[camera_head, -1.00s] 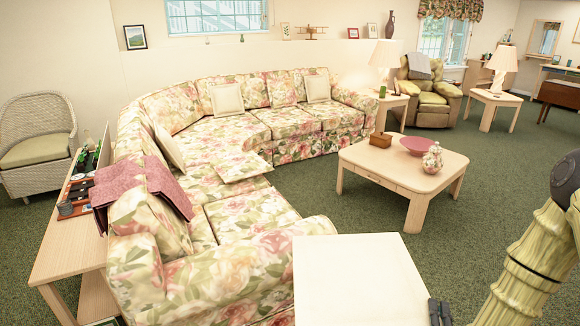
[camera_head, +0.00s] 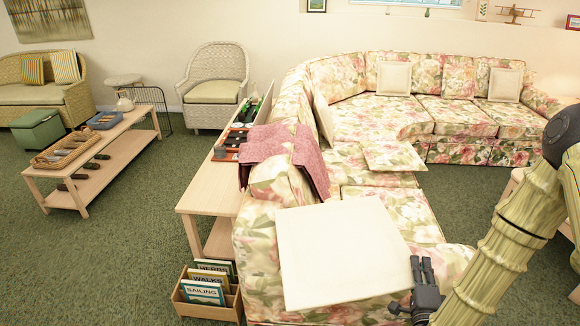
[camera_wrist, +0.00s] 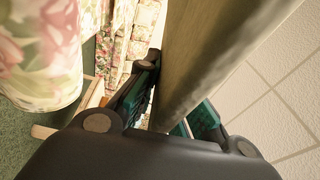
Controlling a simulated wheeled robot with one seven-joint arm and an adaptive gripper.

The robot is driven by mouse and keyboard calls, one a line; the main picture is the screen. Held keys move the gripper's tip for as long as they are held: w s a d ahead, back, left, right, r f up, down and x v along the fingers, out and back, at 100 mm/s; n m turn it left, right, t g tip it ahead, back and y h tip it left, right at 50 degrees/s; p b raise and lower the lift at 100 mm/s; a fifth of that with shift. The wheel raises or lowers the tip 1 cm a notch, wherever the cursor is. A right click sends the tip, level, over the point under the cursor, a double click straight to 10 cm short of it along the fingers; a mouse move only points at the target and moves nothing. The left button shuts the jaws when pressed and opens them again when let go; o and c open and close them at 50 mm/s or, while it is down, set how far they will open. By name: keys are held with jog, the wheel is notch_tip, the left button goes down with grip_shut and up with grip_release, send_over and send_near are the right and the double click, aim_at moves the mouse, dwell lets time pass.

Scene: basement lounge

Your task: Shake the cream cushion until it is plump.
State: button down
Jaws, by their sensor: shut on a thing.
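A flat, square cream cushion (camera_head: 340,250) is held in the air in front of the near end of the floral sofa, tilted a little in the head view. My gripper (camera_head: 421,272) is at its right edge, shut on it. In the wrist view the cushion (camera_wrist: 215,50) is a broad beige slab between the two fingers of my gripper (camera_wrist: 165,110). The cushion's underside is hidden in the head view. Other cream cushions rest on the sofa: one at the back (camera_head: 393,78), one farther right (camera_head: 505,84), and one leaning at the left (camera_head: 324,118).
The floral sofa (camera_head: 355,150) curves behind the cushion, with a burgundy throw (camera_head: 285,150) over its back. A console table (camera_head: 212,192) and a book crate (camera_head: 208,308) stand to its left. A low wooden table (camera_head: 110,150) is farther left. Green carpet between them is open.

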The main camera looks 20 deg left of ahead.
jog(key=w+a+r+n+y, duration=0.1)
jog(key=a+r+n+y, duration=0.1)
jog(key=a, duration=0.2)
jog(key=w+a+r+n+y, duration=0.1)
jog(key=a+r+n+y, duration=0.2)
jog(key=a, duration=0.1)
jog(key=w+a+r+n+g+y, duration=0.1)
jog(key=w+a+r+n+y, duration=0.1)
jog(key=a, duration=0.3)
jog(key=shift+r+n+y+b, duration=0.35)
jog(key=shift+r+n+y, duration=0.15)
jog(key=shift+r+n, duration=0.2)
jog(key=s+a+r+n+g+y, duration=0.3)
jog(key=a+r+n+g, duration=0.3)
jog(key=a+n, duration=0.2)
jog(key=s+a+r+n+g+y+b, duration=0.1)
jog(key=s+a+r+n+g+y, duration=0.3)
jog(key=a+n, duration=0.5)
jog(key=s+a+r+n+g+y+b, duration=0.1)
jog(key=s+a+r+n+g+y, duration=0.2)
jog(key=a+r+n+g+y, duration=0.2)
jog(key=a+r+n+g, duration=0.3)
jog(key=a+n+g, duration=0.1)
jog(key=g, duration=0.1)
jog(key=shift+s+a+r, duration=0.15)
jog(key=shift+s+a, duration=0.05)
jog(key=shift+s, duration=0.2)
